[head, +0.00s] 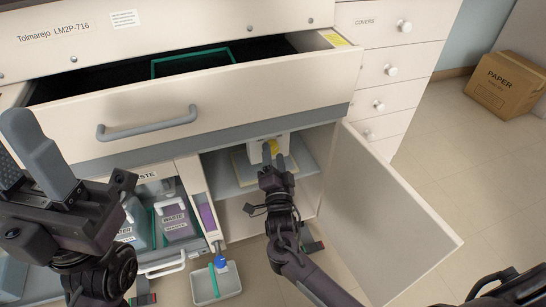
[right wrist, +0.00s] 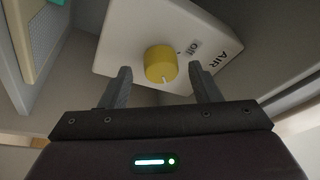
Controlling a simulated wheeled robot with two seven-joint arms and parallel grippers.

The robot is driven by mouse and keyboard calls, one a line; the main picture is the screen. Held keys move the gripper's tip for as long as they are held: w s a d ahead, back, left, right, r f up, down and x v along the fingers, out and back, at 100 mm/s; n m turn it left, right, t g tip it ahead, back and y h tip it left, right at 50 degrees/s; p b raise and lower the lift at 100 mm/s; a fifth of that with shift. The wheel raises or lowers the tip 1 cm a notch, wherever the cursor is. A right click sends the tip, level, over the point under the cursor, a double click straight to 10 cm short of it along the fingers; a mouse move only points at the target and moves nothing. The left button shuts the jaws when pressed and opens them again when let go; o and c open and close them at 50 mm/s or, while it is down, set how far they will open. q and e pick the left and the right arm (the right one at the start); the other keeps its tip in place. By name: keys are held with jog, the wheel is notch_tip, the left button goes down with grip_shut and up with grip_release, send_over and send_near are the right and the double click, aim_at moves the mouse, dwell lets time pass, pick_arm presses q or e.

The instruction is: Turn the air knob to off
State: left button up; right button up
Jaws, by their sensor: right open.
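In the head view the knob (head: 270,149) shows partly behind my right gripper (head: 271,157), inside the open cabinet. My right gripper is open; in the wrist view its fingers lie on either side below the knob, with visible gaps and nothing held. My left gripper (head: 35,150) is raised at the left in the head view; its opening is unclear.
The cabinet door (head: 385,205) stands open on the right. An open drawer (head: 215,105) juts out above the cabinet. Waste bottles (head: 178,222) stand to the left, and a white tray (head: 214,286) is low in front. A paper box (head: 506,85) is far right.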

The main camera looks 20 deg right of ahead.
jog(key=shift+w+d+r, duration=0.1)
jog(key=shift+w, duration=0.25)
jog(key=c, duration=1)
